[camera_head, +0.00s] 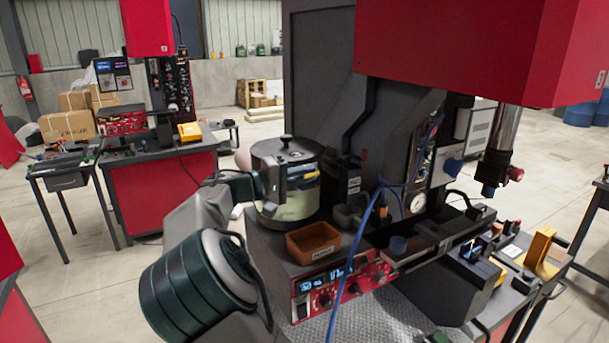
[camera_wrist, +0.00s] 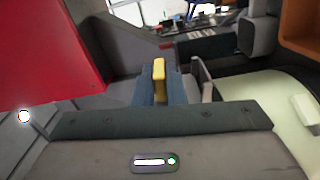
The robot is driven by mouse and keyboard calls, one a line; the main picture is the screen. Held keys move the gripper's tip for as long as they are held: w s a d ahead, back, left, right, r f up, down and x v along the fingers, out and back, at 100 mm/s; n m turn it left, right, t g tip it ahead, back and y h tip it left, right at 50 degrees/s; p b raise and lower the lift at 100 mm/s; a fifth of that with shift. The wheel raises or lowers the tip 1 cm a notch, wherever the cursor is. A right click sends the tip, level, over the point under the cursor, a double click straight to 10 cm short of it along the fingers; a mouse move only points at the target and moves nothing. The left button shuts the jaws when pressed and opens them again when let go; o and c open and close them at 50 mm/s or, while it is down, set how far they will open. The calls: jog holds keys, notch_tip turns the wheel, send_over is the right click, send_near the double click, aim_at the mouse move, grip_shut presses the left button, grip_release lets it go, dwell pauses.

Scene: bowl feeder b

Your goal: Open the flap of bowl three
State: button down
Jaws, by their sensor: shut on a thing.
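A round bowl (camera_head: 292,205) with clear walls and a black knobbed lid (camera_head: 287,150) stands on the machine in the middle of the head view. My gripper (camera_head: 272,188) is at the bowl's left side, and the arm partly hides it there. In the wrist view my gripper (camera_wrist: 160,84) has blue fingers shut on an upright yellow tab (camera_wrist: 158,70). I cannot tell whether this tab belongs to the bowl's flap. The flap itself and any bowl number cannot be made out.
An orange-brown bin (camera_head: 313,242) sits right of the bowl, above a red control panel (camera_head: 345,284). A blue cable (camera_head: 362,235) hangs in front of the machine. A red housing (camera_head: 480,45) overhangs at the upper right. A pale surface (camera_wrist: 270,125) lies right in the wrist view.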

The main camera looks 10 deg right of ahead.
jog(key=shift+f+b, duration=0.15)
jog(key=shift+b, duration=0.15)
jog(key=m+b, duration=0.1)
jog(key=b, duration=0.2)
jog(key=s+f+m+b, duration=0.1)
jog(key=b, duration=0.2)
jog(key=shift+d, duration=0.15)
jog(key=m+b, duration=0.2)
jog(key=b, duration=0.2)
jog(key=s+m+b, duration=0.1)
jog(key=m+b, duration=0.1)
jog(key=b, duration=0.2)
jog(key=f+m+b, duration=0.1)
jog(key=m+b, duration=0.1)
jog(key=b, duration=0.3)
jog(key=shift+s+d, duration=0.25)
jog(key=shift+d, duration=0.05)
jog(key=m+b, duration=0.2)
jog(key=b, duration=0.1)
jog(key=f+m+b, duration=0.1)
jog(key=m+b, duration=0.1)
jog(key=b, duration=0.1)
jog(key=s+m+b, duration=0.1)
jog(key=m+b, duration=0.1)
jog(key=b, duration=0.2)
jog(key=shift+d+f+m, duration=0.15)
jog(key=shift+f+m, duration=0.15)
